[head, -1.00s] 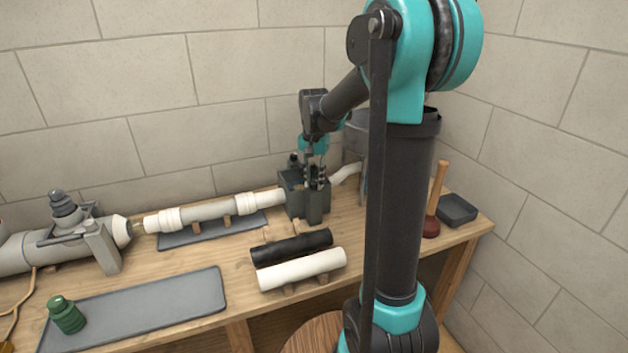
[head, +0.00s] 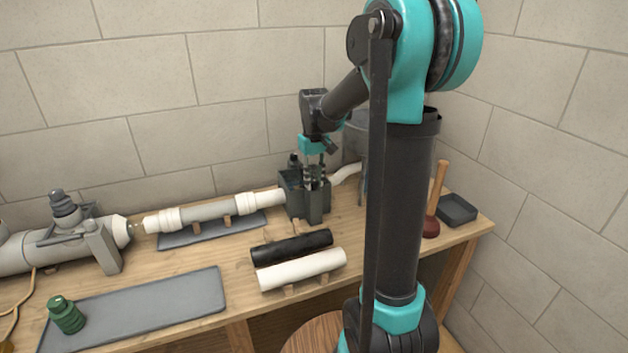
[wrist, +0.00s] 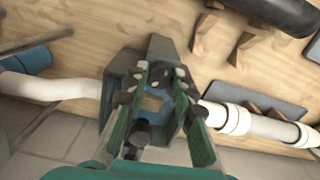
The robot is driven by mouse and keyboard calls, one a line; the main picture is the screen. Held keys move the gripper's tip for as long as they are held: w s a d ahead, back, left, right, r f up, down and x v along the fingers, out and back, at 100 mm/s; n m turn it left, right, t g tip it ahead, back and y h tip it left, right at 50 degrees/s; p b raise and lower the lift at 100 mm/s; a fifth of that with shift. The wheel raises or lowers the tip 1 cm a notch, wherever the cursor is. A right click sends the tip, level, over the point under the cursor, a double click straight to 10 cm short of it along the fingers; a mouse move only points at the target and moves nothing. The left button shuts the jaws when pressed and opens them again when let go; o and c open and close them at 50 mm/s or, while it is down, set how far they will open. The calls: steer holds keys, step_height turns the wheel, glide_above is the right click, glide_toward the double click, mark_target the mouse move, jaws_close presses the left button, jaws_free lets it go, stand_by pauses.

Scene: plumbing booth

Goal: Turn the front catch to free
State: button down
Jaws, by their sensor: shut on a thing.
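The dark grey-green block fixture (head: 314,208) stands at the back of the bench, where the white pipe enters it. My gripper (head: 312,184) points down into the top of this block. In the wrist view my gripper (wrist: 160,74) has its fingertips close together inside the block (wrist: 160,46), at its front part. It is shut on the front catch, which is mostly hidden by the fingers, so I cannot read its angle.
White pipe (head: 265,200) runs left from the block over a grey mat (head: 180,238). A black tube (head: 291,248) and a white tube (head: 302,269) lie in front. A plunger (head: 432,228) and dark tray (head: 457,209) are at right.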

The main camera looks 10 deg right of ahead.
mark_target(314, 182)
steer(key=n, duration=0.4)
steer(key=shift+n, duration=1.9)
steer(key=c, duration=1.3)
jaws_free()
steer(key=shift+o, duration=0.2)
step_height(314, 182, up, 12)
